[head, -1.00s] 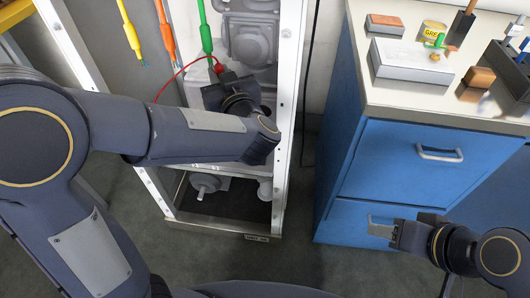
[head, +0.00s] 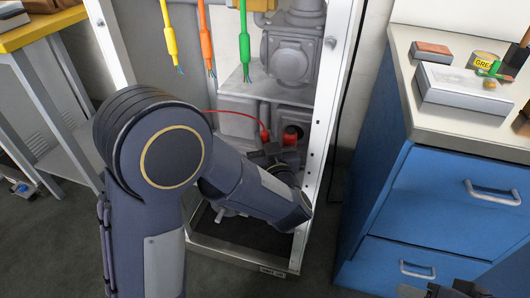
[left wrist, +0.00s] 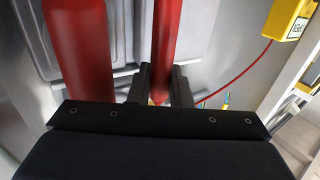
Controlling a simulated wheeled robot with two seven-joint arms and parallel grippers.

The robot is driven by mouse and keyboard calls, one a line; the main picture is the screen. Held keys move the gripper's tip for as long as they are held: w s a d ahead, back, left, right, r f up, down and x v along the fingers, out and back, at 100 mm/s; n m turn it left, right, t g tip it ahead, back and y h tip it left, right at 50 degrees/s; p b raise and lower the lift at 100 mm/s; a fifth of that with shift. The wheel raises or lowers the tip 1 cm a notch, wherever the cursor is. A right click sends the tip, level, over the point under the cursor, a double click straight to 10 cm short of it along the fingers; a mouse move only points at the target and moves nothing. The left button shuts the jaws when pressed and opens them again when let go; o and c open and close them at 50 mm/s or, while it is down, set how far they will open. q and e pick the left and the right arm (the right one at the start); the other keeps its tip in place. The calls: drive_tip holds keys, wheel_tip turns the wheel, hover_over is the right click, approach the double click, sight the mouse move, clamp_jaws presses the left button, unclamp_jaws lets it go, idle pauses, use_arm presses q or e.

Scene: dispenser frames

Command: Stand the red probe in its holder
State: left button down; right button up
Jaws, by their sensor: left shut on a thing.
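The red probe (head: 264,133) is in the open cabinet, with a thin red cable running left from its top. My left gripper (head: 268,155) is at the probe, partly hidden behind my arm. In the left wrist view, my left gripper (left wrist: 160,90) is shut on the red probe (left wrist: 165,40). A thicker red cylinder (left wrist: 80,50), apparently the holder, stands to the left of the probe, with a gap between them. In the head view, a red piece with a dark opening (head: 291,137) is just right of the probe. My right gripper (head: 450,289) is cut off at the bottom edge.
A white cabinet post (head: 335,110) borders the right side. A blue drawer unit (head: 440,200) stands farther right. A yellow box (left wrist: 290,18) is in the wrist view.

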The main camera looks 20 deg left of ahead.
use_arm(q)
drive_tip(key=shift+f+b, duration=0.45)
drive_tip(key=shift+f, duration=1)
drive_tip(key=shift+f, duration=0.1)
drive_tip(key=c, duration=1.6)
unclamp_jaws()
